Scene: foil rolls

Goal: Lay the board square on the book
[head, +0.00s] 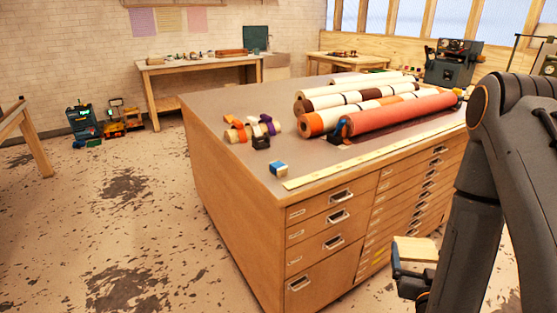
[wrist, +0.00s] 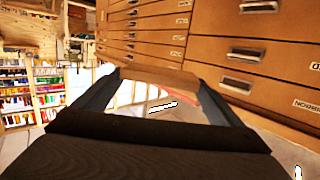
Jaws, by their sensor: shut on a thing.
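My gripper (head: 410,270) is low in front of the drawer cabinet at the right of the head view, partly behind my own arm. It is shut on a pale wooden board (head: 416,249), which is clear of the cabinet top. In the wrist view the board (wrist: 157,77) spans between the two dark fingers of my gripper (wrist: 155,80), seen nearly edge-on. I cannot make out a book in either view.
The wooden drawer cabinet (head: 240,215) carries several foil rolls (head: 400,112), small tape rolls (head: 252,130), a blue-and-white block (head: 278,168) and a long yellow ruler (head: 370,155). In the wrist view, drawer fronts (wrist: 270,60) are close by. A workbench (head: 200,66) stands behind.

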